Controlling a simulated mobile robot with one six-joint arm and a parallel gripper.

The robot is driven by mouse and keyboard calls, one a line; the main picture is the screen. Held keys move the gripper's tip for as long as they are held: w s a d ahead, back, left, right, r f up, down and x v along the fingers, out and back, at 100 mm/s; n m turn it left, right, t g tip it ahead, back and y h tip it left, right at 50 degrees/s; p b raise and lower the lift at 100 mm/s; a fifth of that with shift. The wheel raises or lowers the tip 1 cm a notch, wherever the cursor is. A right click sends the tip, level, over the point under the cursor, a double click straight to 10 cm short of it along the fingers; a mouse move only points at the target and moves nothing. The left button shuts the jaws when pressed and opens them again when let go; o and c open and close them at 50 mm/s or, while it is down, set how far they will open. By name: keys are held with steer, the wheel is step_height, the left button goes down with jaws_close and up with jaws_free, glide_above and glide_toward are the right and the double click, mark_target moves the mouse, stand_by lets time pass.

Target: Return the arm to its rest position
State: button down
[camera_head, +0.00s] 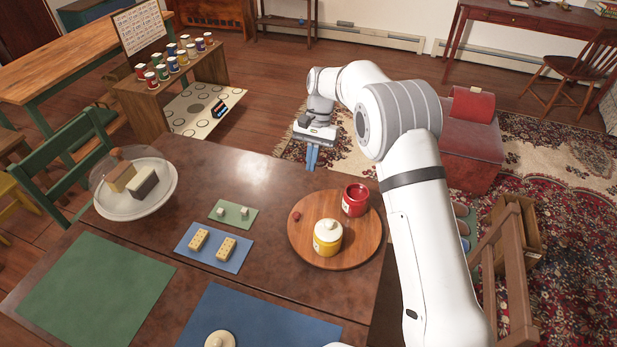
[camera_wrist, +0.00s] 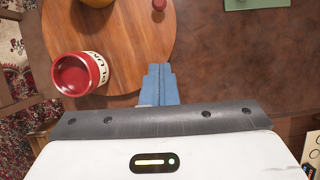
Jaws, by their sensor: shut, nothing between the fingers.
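My white arm reaches across the right side of the head view, out past the far edge of the table. My gripper (camera_head: 312,157) has blue fingers that point down and are shut with nothing between them. It is beyond the round wooden board (camera_head: 300,247). The wrist view also shows the closed fingers (camera_wrist: 158,84), with the board (camera_wrist: 120,30) and the red jar (camera_wrist: 80,73) in sight. The red jar also stands on the board in the head view (camera_head: 355,200), near a yellow lidded jar (camera_head: 327,238) and a small red ball (camera_head: 295,216).
On the dark table are a green card (camera_head: 233,214), a blue card (camera_head: 214,248) with yellow blocks, a domed plate (camera_head: 130,208), a green mat (camera_head: 92,292) and a blue mat (camera_head: 260,318). A low shelf with cups (camera_head: 165,95) and a red chest (camera_head: 470,150) stand beyond.

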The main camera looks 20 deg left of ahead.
steer(key=shift+w+r, duration=0.15)
steer(key=shift+r, duration=0.45)
